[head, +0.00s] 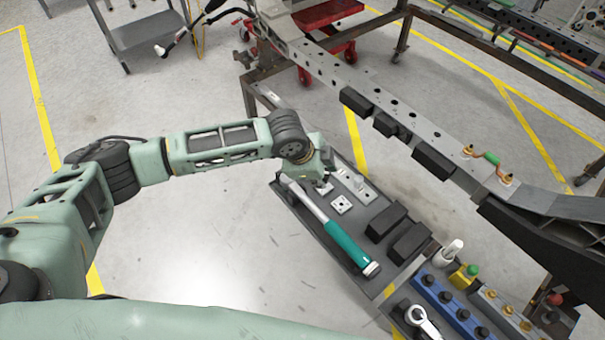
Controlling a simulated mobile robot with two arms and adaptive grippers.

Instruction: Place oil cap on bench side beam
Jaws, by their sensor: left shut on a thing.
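My left gripper (323,184) hangs over the far left end of the tool tray (283,182), beside the far end of a teal-handled tool (345,243). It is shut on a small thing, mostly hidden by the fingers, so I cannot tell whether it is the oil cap. The grey bench side beam (350,78) runs diagonally from the top middle to the right edge, beyond the tray and apart from the gripper. My right gripper is not in view.
Black blocks (433,163) line the beam's near side. A brass and green fitting (488,160) sits on top of it. Beam stretches between fixtures are bare.

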